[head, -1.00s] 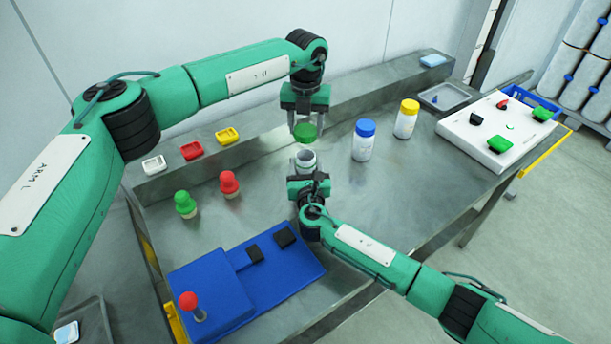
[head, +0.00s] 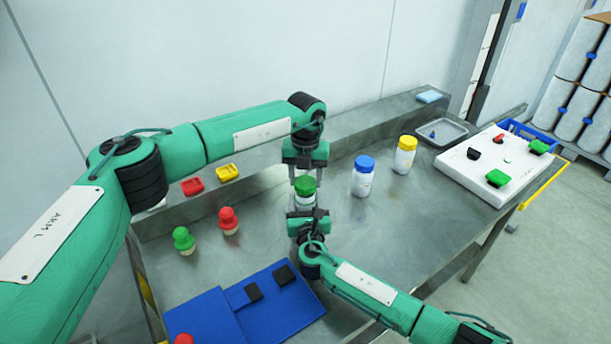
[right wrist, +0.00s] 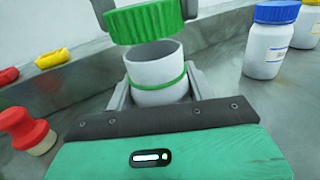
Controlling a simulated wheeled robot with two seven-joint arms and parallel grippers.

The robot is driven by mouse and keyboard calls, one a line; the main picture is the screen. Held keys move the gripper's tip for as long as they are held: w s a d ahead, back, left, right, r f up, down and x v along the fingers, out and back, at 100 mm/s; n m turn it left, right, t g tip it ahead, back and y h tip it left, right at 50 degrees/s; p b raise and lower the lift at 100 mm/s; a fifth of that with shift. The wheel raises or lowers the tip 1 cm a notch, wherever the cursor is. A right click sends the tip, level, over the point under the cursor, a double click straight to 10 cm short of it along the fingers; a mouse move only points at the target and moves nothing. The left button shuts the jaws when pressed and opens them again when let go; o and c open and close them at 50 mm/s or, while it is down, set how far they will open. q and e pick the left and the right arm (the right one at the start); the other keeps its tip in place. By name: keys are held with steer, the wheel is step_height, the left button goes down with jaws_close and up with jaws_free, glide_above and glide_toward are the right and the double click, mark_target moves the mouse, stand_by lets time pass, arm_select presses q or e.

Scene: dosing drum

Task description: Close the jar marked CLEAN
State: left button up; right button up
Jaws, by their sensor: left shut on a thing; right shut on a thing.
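The green lid (head: 305,186) is held between the fingers of my left gripper (head: 305,178), which comes from above. In the right wrist view the lid (right wrist: 146,22) hangs just above the mouth of a white open jar (right wrist: 157,72) with a green ring, looking slightly tilted and set toward the left. A gap shows at the jar's right rim; contact at the left is unclear. My right gripper (head: 307,222) is shut on the jar's body from the front and hides most of it in the head view. No CLEAN mark is readable.
A blue-capped jar (head: 364,177) and a yellow-capped jar (head: 404,155) stand to the right. Red (head: 229,220) and green (head: 183,240) knobbed pieces stand at the left. A blue board (head: 262,308) lies in front; a white panel (head: 480,165) is at far right.

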mark_target(305, 208)
arm_select(q)
steer(key=shift+f, duration=0.9)
steer(key=shift+f, duration=0.6)
